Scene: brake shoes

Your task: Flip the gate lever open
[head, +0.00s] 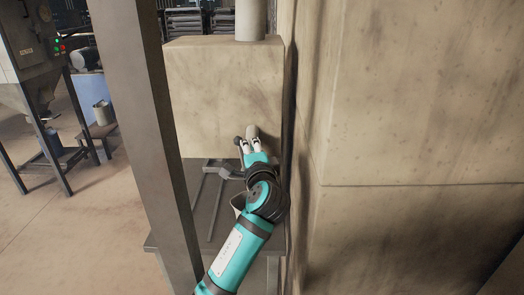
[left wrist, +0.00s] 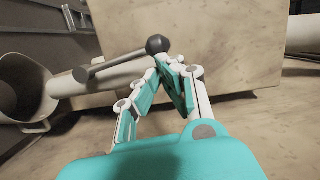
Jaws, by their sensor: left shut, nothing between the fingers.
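The gate lever (left wrist: 105,67) is a grey rod with a dark round knob (left wrist: 157,44). In the left wrist view it runs from the pale pipe at the left up to the knob, just beyond my fingertips. In the head view the knob (head: 238,141) shows beside my fingers, in front of the beige box. My left gripper (head: 250,144) is shut and empty. It also shows in the left wrist view (left wrist: 166,68), with its fingertips close below the knob. I cannot tell whether they touch it. My right gripper is out of view.
A large beige box (head: 215,85) stands behind the lever, with a pipe (head: 251,18) on top. A beige wall (head: 410,100) rises close on the right of my arm. A dark post (head: 150,130) stands on the left.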

